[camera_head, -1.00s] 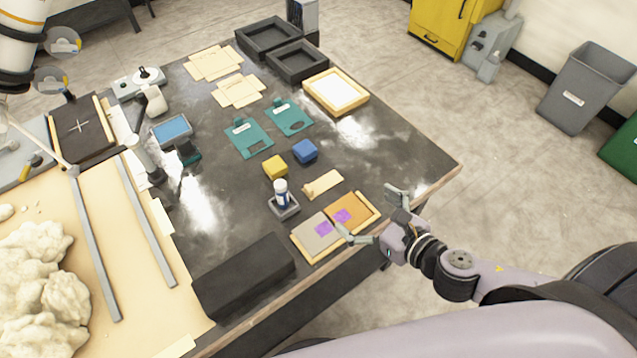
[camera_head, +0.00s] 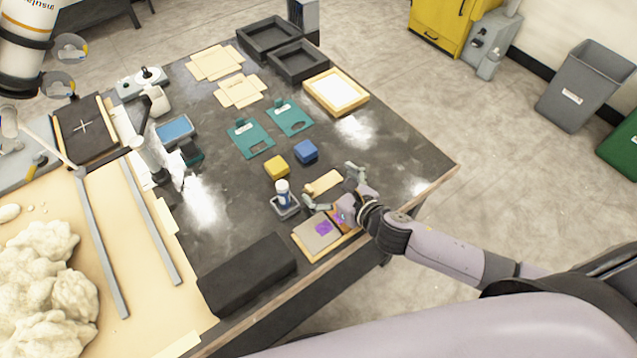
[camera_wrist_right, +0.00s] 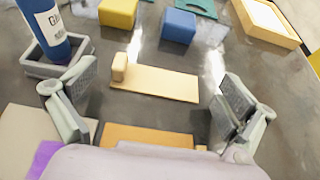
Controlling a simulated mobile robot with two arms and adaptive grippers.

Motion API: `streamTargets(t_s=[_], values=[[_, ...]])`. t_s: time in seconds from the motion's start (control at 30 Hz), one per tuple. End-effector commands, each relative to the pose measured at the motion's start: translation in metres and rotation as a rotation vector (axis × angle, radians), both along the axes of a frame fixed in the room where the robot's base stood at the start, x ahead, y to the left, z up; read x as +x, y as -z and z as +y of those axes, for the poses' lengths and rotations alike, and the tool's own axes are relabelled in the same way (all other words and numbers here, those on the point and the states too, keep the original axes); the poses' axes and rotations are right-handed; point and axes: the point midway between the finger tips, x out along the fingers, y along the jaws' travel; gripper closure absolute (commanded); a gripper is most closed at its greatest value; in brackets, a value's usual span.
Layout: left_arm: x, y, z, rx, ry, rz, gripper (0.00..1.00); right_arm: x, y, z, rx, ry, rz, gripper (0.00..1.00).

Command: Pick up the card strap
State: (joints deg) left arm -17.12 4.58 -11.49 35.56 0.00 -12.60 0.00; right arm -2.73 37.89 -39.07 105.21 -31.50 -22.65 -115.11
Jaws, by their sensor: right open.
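The card strap (camera_head: 324,182) is a flat tan strip lying on the dark table, with a small raised block at its left end. It also shows in the right wrist view (camera_wrist_right: 160,82), lying across the space ahead of my fingers. My right gripper (camera_head: 334,186) is open and empty, its fingers spread wide on either side of the strap's near side. The same gripper (camera_wrist_right: 150,108) frames the strap from left and right in the wrist view. Whether the fingertips touch the table is unclear. My left gripper is not clearly in view.
A blue-white bottle (camera_head: 283,190) in a grey holder stands just left of the strap. A yellow cube (camera_head: 276,167) and a blue cube (camera_head: 306,151) lie behind it. A tray with grey and orange panels (camera_head: 312,234) sits below my right gripper. A long black block (camera_head: 246,275) lies nearer.

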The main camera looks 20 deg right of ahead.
Motion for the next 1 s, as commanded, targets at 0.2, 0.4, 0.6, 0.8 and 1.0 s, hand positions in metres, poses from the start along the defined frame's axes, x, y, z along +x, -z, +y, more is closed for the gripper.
streamTargets(t_s=[0.2,0.4,0.6,0.8,1.0], values=[[0.0002,-0.0001,-0.0001,0.000,0.000,0.000,0.60,0.0019,0.0017,0.0005,-0.001,0.000,0.001,0.00],[0.0000,-0.0001,-0.0001,0.000,-0.001,0.000,0.60,0.0018,0.0015,0.0003,-0.002,0.001,0.000,0.11],[-0.0001,-0.0001,-0.0001,0.000,-0.001,0.000,0.60,0.0017,0.0014,0.0002,-0.002,0.001,0.000,0.24],[-0.0003,-0.0001,0.0000,0.000,-0.001,0.001,0.60,0.0017,0.0014,0.0002,-0.002,0.001,0.000,0.28],[-0.0006,-0.0009,0.0000,0.000,-0.001,0.001,0.60,0.0021,-0.0023,0.0002,-0.002,0.000,-0.002,0.28]])
